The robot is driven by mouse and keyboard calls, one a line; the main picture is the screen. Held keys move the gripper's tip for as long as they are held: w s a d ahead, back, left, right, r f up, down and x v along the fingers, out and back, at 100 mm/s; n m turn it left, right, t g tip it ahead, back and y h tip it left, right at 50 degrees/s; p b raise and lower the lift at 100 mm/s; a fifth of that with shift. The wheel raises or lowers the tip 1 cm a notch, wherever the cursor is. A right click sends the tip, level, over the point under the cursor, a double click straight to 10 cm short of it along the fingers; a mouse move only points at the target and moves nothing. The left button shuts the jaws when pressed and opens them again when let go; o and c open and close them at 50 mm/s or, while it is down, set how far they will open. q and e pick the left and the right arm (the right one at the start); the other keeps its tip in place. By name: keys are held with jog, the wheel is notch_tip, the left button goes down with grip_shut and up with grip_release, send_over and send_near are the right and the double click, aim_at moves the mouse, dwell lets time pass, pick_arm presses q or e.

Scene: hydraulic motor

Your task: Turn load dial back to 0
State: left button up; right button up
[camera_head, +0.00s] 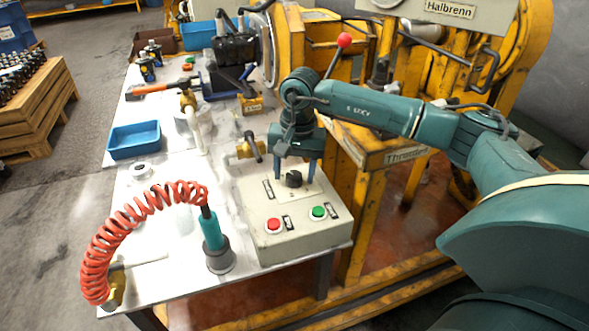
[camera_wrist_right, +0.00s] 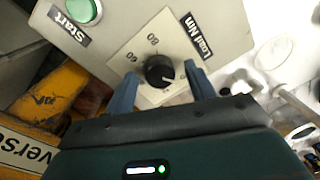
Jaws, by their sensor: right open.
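The load dial (camera_head: 294,179) is a black knob on a pale scale plate, on top of the grey control box (camera_head: 300,238). In the right wrist view the dial (camera_wrist_right: 160,71) shows a light pointer mark towards its lower right. The figures 60 and 80 are readable on the scale; the figures near the gripper are too small to read. My right gripper (camera_head: 296,178) points down over the dial. It is open, with one blue finger on each side of the knob and visible gaps between in the wrist view (camera_wrist_right: 160,76). My left gripper is out of view.
A red button (camera_head: 272,225) and a green Start button (camera_head: 317,212) sit on the box near the dial. A teal tool (camera_head: 212,232) with a red coiled hose (camera_head: 140,208) stands left of the box. A brass valve (camera_head: 248,148) is close behind. A blue bin (camera_head: 134,140) lies farther left.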

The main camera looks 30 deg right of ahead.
aim_at(298, 176)
pick_arm(q)
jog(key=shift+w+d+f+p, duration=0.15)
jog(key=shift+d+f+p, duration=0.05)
jog(key=shift+p, duration=0.35)
pick_arm(e)
notch_tip(298, 176, up, 13)
jog(key=shift+s+d, duration=0.25)
jog(key=shift+d, duration=0.05)
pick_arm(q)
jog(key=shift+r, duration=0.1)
